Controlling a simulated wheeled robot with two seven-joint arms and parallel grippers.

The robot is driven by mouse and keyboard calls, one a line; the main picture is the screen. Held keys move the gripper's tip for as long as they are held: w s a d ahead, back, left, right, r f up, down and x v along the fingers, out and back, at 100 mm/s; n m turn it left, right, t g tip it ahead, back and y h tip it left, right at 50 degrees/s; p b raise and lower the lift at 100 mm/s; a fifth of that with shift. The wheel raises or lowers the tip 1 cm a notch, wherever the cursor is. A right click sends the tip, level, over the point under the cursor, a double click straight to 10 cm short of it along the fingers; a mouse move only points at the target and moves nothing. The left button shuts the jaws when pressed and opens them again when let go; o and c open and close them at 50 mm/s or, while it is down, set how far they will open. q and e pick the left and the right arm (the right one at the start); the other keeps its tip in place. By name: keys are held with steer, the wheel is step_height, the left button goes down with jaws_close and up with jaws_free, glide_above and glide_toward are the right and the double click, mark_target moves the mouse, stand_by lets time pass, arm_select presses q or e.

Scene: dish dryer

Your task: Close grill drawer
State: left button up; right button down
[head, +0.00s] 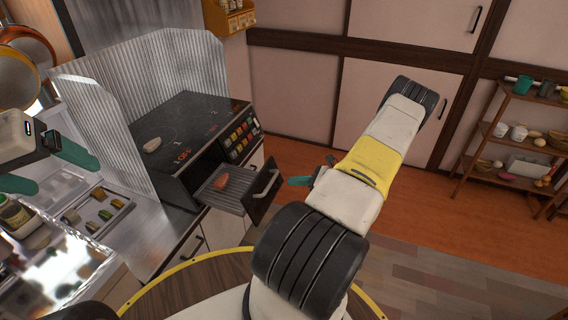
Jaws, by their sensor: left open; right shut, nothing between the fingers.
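The grill drawer (264,196) is pulled out from the front of the black stove (188,122). Its dark front panel has a metal handle, and an orange-pink piece of food (221,182) lies on its ribbed tray. My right gripper (293,181) is shut with teal fingers, just right of the drawer front. It points left at the panel; a small gap seems to show, but contact is hard to judge. My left gripper (66,177) is open and empty over the counter at the left, well away from the drawer.
Corrugated metal splash guards (113,137) stand behind and left of the stove. A shelf (509,138) stands far right; the floor between is clear.

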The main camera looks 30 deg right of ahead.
mark_target(224, 172)
steer(key=x, duration=0.6)
steer(key=shift+w+a, duration=0.15)
steer(key=shift+w, duration=0.05)
steer(key=w+a, duration=0.5)
steer(key=w, duration=0.1)
steer(key=w+a, duration=1.1)
steer(key=w, duration=0.2)
steer(key=shift+w+a+f, duration=0.1)
steer(key=shift+a, duration=0.15)
steer(key=shift+w+a, duration=0.1)
steer(key=shift+w+a+r, duration=0.1)
steer(key=shift+r, duration=0.15)
